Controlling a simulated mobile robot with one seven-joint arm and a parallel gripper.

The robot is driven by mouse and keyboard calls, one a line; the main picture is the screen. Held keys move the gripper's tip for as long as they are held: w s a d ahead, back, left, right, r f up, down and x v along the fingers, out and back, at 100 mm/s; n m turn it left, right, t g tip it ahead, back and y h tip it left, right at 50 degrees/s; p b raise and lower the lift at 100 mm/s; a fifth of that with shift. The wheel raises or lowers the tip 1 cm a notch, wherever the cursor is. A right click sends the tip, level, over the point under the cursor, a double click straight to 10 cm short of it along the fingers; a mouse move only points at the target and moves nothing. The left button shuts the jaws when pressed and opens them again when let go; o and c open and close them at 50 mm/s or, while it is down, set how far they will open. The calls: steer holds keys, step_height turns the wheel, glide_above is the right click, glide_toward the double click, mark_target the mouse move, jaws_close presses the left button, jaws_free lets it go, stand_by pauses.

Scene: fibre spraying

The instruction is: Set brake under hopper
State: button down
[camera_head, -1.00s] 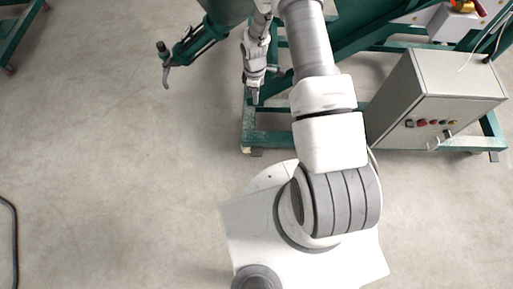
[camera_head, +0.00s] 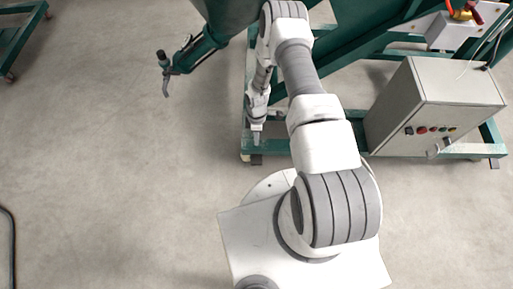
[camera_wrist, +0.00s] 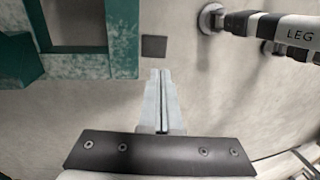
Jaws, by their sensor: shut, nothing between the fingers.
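The green hopper (camera_head: 226,12) is at the top of the head view, partly cut off. Below it is its green base frame (camera_head: 247,100); the frame's worn corner also shows in the wrist view (camera_wrist: 124,40). A small dark flat plate (camera_head: 256,160), perhaps the brake pedal, sticks out at the frame's near left corner. It also shows in the wrist view (camera_wrist: 154,47). My gripper (camera_head: 257,140) points down beside that corner. In the wrist view its fingers (camera_wrist: 159,74) are together and empty, just short of the plate. Contact with it is not visible.
A grey control box (camera_head: 440,100) with coloured buttons stands on the frame at right. A green arm with a hooked nozzle (camera_head: 165,75) sticks out left of the hopper. Open concrete floor (camera_head: 110,160) lies to the left. A black cable (camera_head: 12,245) lies at far left.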

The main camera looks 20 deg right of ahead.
mark_target(256, 157)
steer(key=f+b, duration=0.1)
steer(key=f, duration=0.3)
steer(key=s+f+b, duration=0.1)
steer(key=f+b, duration=0.1)
steer(key=f, duration=0.2)
steer(key=s+f+b, duration=0.1)
steer(key=f+b, duration=0.1)
steer(key=f, duration=0.2)
steer(key=shift+s+a+f, duration=0.15)
steer(key=shift+a+f, duration=0.25)
steer(key=shift+s+p, duration=0.15)
steer(key=shift+p, duration=0.25)
steer(key=shift+s+a+f+t+h+p, duration=0.1)
steer(key=shift+s+t+h+p, duration=0.1)
steer(key=shift+t+p, duration=0.35)
steer(key=shift+s+f+t+h+p, duration=0.1)
steer(key=shift+t+h+p, duration=0.2)
steer(key=shift+t, duration=0.35)
steer(key=shift+f+t, duration=0.3)
steer(key=shift+t, duration=0.2)
steer(key=shift+s+f+b, duration=0.15)
steer(key=shift+f+b, duration=0.25)
steer(key=shift+b, duration=0.15)
steer(key=shift+r+p, duration=0.25)
steer(key=shift+p, duration=0.05)
steer(key=shift+r, duration=0.1)
